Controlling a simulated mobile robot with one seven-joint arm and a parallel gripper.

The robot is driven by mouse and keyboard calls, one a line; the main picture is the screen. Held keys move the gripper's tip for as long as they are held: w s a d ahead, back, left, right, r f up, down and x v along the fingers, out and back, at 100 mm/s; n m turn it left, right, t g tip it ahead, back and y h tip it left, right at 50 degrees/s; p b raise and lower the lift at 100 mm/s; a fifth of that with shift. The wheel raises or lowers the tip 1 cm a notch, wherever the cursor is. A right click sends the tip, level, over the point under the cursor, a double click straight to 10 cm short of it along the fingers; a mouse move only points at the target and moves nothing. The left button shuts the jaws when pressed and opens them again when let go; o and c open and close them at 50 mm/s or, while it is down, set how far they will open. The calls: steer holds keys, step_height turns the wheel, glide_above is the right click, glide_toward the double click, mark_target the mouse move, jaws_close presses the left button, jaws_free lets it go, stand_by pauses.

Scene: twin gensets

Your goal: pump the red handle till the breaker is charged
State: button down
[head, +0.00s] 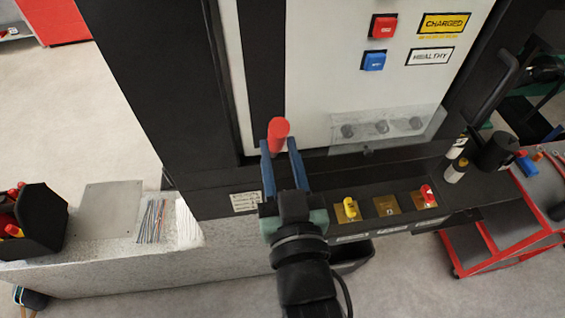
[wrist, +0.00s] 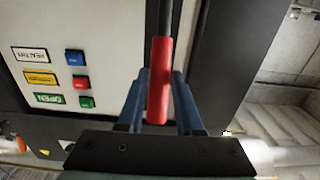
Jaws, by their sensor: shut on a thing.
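The red handle (head: 278,130) stands up in front of the dark left part of the breaker panel. In the wrist view, the red grip (wrist: 160,78) sits on a dark rod between my two blue fingers. My gripper (head: 280,148) is shut on the lower part of the red grip, one finger on each side. The breaker's white face (head: 330,90) carries a yellow plate (head: 443,23) that seems to read CHARGED. A white HEALTHY plate (head: 430,56) is below it. Red (head: 383,27) and blue (head: 373,60) push buttons are beside the plates.
A clear cover (head: 385,130) over several knobs is right of the handle. A black bin (head: 38,220) with tools is at left, a red cart (head: 500,230) at right.

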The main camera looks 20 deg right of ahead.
mark_target(279, 142)
steer(key=w+r, duration=0.1)
steer(key=w+r+p, duration=0.1)
steer(key=shift+w+d+r, duration=0.35)
steer(key=shift+r, duration=0.05)
steer(key=shift+w+d+p, duration=0.15)
steer(key=shift+w+p, duration=0.15)
steer(key=shift+w, duration=0.1)
steer(key=w, duration=0.1)
steer(key=w+r, duration=0.1)
steer(key=w+d, duration=0.1)
steer(key=w, duration=0.1)
steer(key=shift+w+d+r+p, duration=0.1)
steer(key=shift+r+p, duration=0.25)
steer(key=shift+p, duration=0.05)
steer(key=shift+c, duration=2)
jaws_free()
steer(key=shift+s, duration=0.2)
steer(key=shift+w+f, duration=0.1)
